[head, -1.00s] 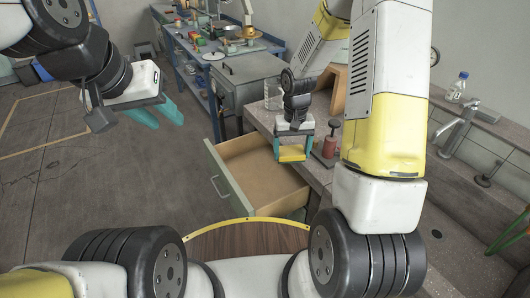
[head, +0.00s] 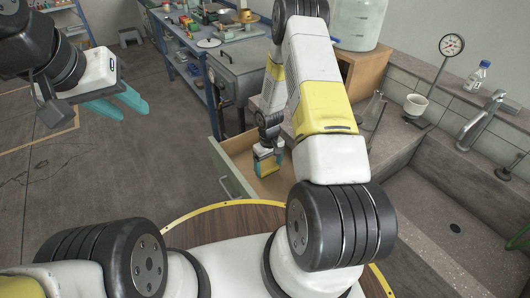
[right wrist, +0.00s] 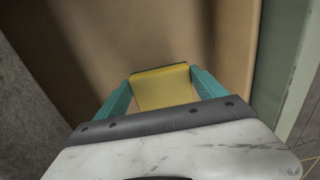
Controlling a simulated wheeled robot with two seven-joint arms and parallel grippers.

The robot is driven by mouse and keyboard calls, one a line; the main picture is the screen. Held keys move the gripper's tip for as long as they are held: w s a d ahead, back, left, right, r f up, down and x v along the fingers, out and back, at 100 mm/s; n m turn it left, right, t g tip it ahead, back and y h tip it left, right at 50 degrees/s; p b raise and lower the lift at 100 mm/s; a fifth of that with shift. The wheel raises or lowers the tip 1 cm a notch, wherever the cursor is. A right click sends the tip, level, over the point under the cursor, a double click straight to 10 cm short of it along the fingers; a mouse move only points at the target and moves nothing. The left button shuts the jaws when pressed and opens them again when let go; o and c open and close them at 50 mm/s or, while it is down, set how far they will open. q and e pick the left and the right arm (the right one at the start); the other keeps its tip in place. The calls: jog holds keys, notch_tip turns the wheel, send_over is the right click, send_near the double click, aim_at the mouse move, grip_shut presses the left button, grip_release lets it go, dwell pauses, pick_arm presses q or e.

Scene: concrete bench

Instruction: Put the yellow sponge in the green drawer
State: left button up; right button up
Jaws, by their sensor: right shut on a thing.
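The yellow sponge (right wrist: 163,88) is pinched between the teal fingers of my right gripper (head: 267,168), as the right wrist view shows. In the head view the gripper points down inside the outline of the open green drawer (head: 231,174). The drawer's green front also shows at the right edge of the right wrist view (right wrist: 284,65), with its tan inside below the sponge. I cannot tell whether the sponge touches the drawer floor. My left gripper (head: 133,112) is open and empty, in the air at the upper left, away from the drawer.
A grey metal box (head: 238,75) and a blue workbench (head: 187,65) stand behind the drawer. On the right are a white cup (head: 415,104), a dial gauge (head: 452,45), a bottle (head: 477,76) and a sink with a tap (head: 482,120). The floor at left is clear.

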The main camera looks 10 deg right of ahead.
jog(key=shift+f, duration=2.9)
jog(key=shift+f, duration=0.1)
jog(key=o, duration=1.4)
notch_tip(320, 180, up, 12)
jog(key=shift+r, duration=0.1)
notch_tip(320, 180, up, 14)
jog(key=m+t, duration=0.1)
send_over(268, 182)
jog(key=s+r+m+t, duration=0.15)
jog(key=s+r, duration=0.25)
jog(key=r, duration=1)
jog(key=s+a+r+t, duration=0.1)
jog(key=s+r, duration=0.4)
jog(key=s, duration=0.1)
jog(key=s+a+r+t+y, duration=0.1)
jog(key=s+r, duration=0.3)
jog(key=s, duration=0.2)
jog(key=s+a+r+m+t+y, duration=0.1)
jog(key=s+r, duration=0.4)
jog(key=s, duration=0.2)
jog(key=shift+a+r+t, duration=0.2)
jog(key=shift+r+t, duration=0.1)
jog(key=shift+t, duration=0.05)
